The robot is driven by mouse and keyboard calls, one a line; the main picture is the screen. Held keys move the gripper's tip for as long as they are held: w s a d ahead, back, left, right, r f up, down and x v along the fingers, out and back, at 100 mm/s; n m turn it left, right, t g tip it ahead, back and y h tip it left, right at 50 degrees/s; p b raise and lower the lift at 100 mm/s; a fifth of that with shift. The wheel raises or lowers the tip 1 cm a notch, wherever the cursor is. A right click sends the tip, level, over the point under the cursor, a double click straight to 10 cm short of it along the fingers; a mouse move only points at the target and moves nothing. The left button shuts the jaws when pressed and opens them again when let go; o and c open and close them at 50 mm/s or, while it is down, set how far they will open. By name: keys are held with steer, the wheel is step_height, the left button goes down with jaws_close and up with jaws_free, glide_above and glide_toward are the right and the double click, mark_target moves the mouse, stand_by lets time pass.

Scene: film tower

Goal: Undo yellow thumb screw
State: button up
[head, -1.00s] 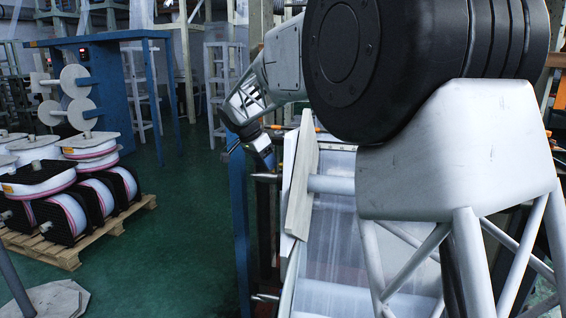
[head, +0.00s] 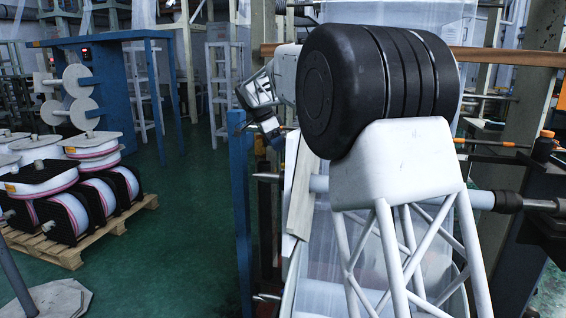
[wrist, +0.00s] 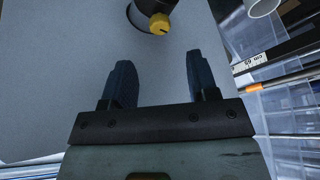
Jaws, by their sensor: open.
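The yellow thumb screw (wrist: 160,23) shows near the top of the wrist view. It sits on the side of a dark collar (wrist: 142,16), which the frame's top edge cuts off. My gripper (wrist: 160,62) is open and empty. Its two dark blue fingers point toward the screw, which lies beyond the fingertips and roughly between them, apart from both. In the head view my gripper (head: 272,132) is small, at the far end of the arm beside the machine. I cannot make out the screw there.
A flat grey panel (wrist: 60,75) lies behind the fingers in the wrist view. A measuring scale (wrist: 275,58) and metal rods are at the right. In the head view, a blue post (head: 239,200) stands near my gripper. Spools on a pallet (head: 120,215) are at the left, with open floor between.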

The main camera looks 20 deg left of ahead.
mark_target(284, 164)
steer(key=shift+x, duration=3.9)
steer(key=c, duration=0.9)
steer(key=shift+c, duration=0.2)
steer(key=shift+s+d+n+t+y, duration=0.1)
steer(key=shift+n+t+y, duration=0.2)
steer(key=shift+n, duration=0.85)
steer(key=shift+n+t+y, duration=0.3)
steer(key=shift+n, duration=0.85)
